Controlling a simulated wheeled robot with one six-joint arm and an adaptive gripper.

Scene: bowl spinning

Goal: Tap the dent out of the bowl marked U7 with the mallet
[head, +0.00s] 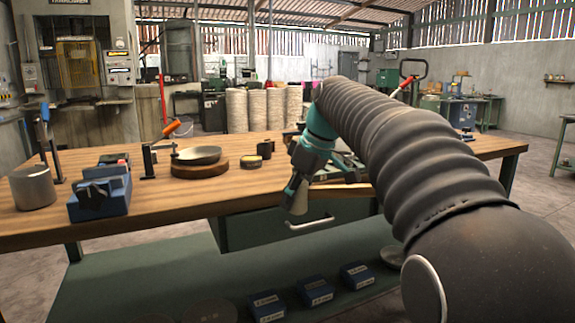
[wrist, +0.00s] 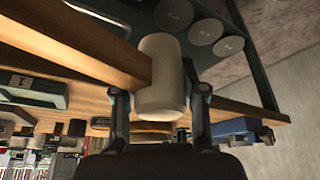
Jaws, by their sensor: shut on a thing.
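A shallow dark bowl (head: 197,154) sits on a round wooden block (head: 200,168) on the workbench. No U7 mark or dent can be made out on it at this size. My gripper (head: 299,188) is off the bench's front edge, to the right of the bowl and apart from it. It is shut on a pale thick cylinder, which looks like part of the mallet (wrist: 161,75). In the wrist view the cylinder stands between the two fingers (wrist: 160,112). The rest of the mallet is not clear.
The wooden workbench (head: 130,210) carries a blue vise-like block (head: 100,192), a grey cylinder (head: 33,187), a dark post (head: 148,162) by the bowl, and small tins (head: 251,161). A green drawer (head: 270,228) hangs below. Blue boxes (head: 313,290) stand on the lower shelf.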

